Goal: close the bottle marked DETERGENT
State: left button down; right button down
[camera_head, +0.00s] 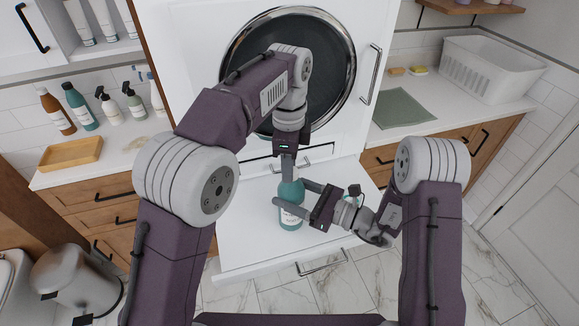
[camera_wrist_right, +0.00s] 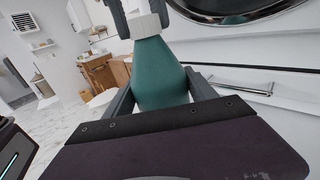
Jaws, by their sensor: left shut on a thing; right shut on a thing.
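A teal bottle (camera_head: 291,217) with a white label stands upright on the white pull-out shelf (camera_head: 245,240). The label is too small to read. My right gripper (camera_head: 292,197) is shut on the bottle's body from the right; in the right wrist view the bottle (camera_wrist_right: 160,75) sits between its fingers. A white ribbed cap (camera_wrist_right: 146,26) is on top of the bottle in that view. My left gripper (camera_head: 288,171) points down from above and is shut on the cap. Its fingers (camera_wrist_right: 130,14) show beside the cap in the right wrist view. The head view hides the cap.
A white front with a round dark door (camera_head: 335,85) stands behind the shelf. The left counter holds several bottles (camera_head: 78,105) and a wooden tray (camera_head: 70,153). The right counter holds a green cloth (camera_head: 402,107) and a white basket (camera_head: 490,68). The shelf's left part is clear.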

pick_arm(q)
jog(key=m, duration=0.6)
jog(key=shift+w+d+m, duration=0.1)
jog(key=shift+w+m, duration=0.05)
jog(key=shift+m, duration=0.15)
jog(key=m, duration=0.8)
jog(key=shift+w+d+m, duration=0.1)
jog(key=shift+d+m, duration=0.1)
jog(key=shift+m, duration=0.1)
jog(key=m, duration=0.3)
jog(key=c, duration=1.1)
grip_release()
jog(key=shift+r, duration=2.2)
